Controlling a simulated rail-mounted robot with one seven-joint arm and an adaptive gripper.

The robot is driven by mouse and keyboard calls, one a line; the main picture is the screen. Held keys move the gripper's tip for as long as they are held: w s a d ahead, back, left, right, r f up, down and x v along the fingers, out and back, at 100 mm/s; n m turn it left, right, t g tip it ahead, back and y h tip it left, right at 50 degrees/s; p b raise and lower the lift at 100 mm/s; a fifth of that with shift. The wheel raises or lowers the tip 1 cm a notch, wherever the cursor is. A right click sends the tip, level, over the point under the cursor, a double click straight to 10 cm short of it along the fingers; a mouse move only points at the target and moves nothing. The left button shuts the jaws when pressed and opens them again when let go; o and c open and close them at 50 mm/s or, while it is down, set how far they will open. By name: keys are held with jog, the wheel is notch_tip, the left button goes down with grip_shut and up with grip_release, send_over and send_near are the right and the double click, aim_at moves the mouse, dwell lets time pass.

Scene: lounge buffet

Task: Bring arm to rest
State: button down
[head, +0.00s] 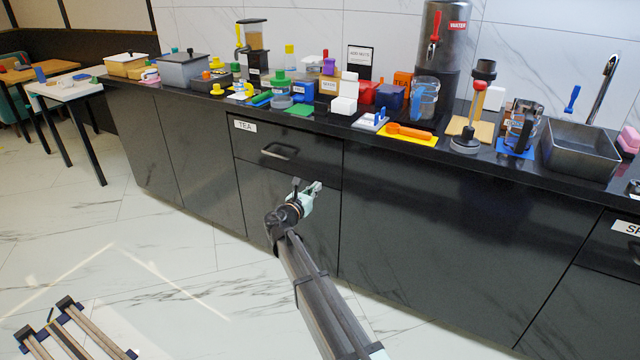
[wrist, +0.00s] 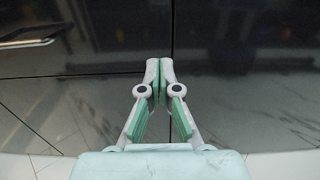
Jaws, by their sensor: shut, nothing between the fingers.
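My gripper (head: 309,187) is in front of the black cabinet, just below the handle (head: 280,151) of the drawer labelled TEA (head: 245,126). In the wrist view my gripper (wrist: 160,68) is shut, its green-padded fingers meeting at the tips with nothing between them. Behind the fingertips the wrist view shows dark cabinet fronts (wrist: 240,50) and a vertical seam between panels. The drawer handle also shows at the upper left of the wrist view (wrist: 35,38). The drawer looks closed. I cannot tell the exact gap between my fingertips and the cabinet.
The black counter (head: 330,124) above is crowded with boxes, containers, a water dispenser (head: 433,50) and a metal sink (head: 580,150). A white table (head: 65,86) stands at the far left. The marble floor (head: 150,240) is mostly clear.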

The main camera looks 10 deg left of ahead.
jog(key=shift+s+a, duration=0.1)
jog(key=shift+s, duration=0.1)
dwell(0.3)
jog(key=s+d+f+m+g+h, duration=0.1)
jog(key=s+d+f+m+g, duration=0.75)
jog(key=s+d+f, duration=0.6)
jog(key=s+d+f+m+g, duration=0.6)
jog(key=s+d+f+m, duration=0.55)
jog(key=f, duration=0.65)
jog(key=s+d+f+m+g+y, duration=0.1)
jog(key=s+d+f+m+g, duration=0.25)
jog(key=s, duration=0.65)
jog(key=s+d+f+m+g+y, duration=0.1)
jog(key=s+d+f+m+g, duration=0.3)
jog(key=s, duration=0.7)
jog(key=s+d+f+m+g+y, duration=0.1)
jog(key=s+d+m+g+y, duration=0.15)
jog(key=s, duration=0.95)
jog(key=s+d+f+m+g+y, duration=0.2)
jog(key=s+d+m, duration=0.15)
jog(key=s, duration=0.85)
jog(key=w+r+t+p, duration=0.2)
jog(key=w+r+p, duration=0.2)
jog(key=r+p, duration=1.1)
jog(key=n+p, duration=0.1)
jog(key=p, duration=0.2)
jog(key=shift+d+r, duration=0.15)
jog(key=shift+r, duration=0.05)
